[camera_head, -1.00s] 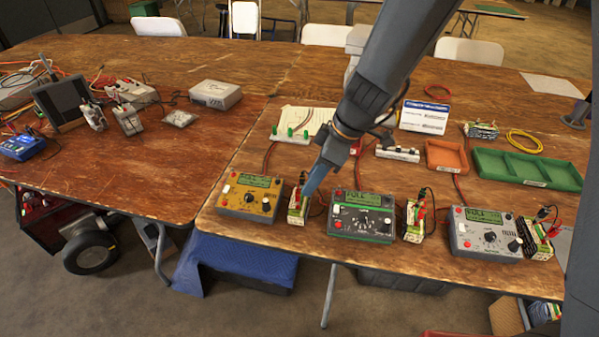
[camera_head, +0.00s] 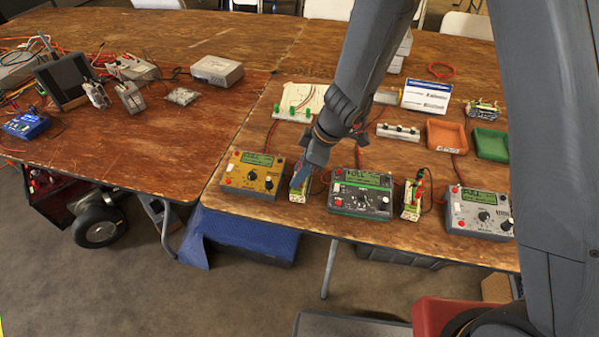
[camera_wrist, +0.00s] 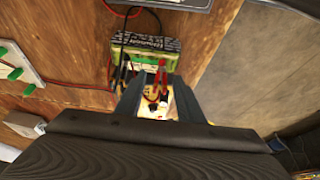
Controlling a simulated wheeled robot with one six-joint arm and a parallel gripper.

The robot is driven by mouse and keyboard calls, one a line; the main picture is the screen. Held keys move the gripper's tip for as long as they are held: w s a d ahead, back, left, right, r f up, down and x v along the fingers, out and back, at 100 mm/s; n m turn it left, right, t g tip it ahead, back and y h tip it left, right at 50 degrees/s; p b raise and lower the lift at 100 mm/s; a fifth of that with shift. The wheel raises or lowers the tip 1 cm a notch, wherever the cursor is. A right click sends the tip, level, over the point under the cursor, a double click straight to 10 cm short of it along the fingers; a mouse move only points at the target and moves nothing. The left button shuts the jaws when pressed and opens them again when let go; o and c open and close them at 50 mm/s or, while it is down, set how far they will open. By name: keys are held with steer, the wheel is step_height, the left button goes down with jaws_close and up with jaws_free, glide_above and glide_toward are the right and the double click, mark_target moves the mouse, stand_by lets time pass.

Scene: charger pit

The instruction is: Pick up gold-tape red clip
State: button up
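A red clip (camera_wrist: 161,72) stands on a green and black battery pack (camera_wrist: 148,45) in the wrist view. A yellow-gold patch shows just below the clip, between my fingers, but I cannot tell whether it is tape on the clip. My gripper (camera_wrist: 157,93) is pointed down over the pack, its two fingers apart on either side, with visible gaps. In the head view my gripper (camera_head: 299,186) hides most of this pack (camera_head: 298,196) and its clip, between the gold charger and the green-trimmed charger.
The gold charger (camera_head: 253,175) is left of my gripper and the green-trimmed charger (camera_head: 360,194) right. Another pack with clips (camera_head: 412,200) and a grey charger (camera_head: 480,213) stand further right. Thin wires run close by. The table's front edge is near.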

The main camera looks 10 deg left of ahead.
steer(key=shift+a+f, duration=0.1)
steer(key=shift+f, duration=0.1)
jaws_close()
steer(key=shift+r, duration=0.1)
steer(key=shift+r+b, duration=0.55)
steer(key=shift+r, duration=4.4)
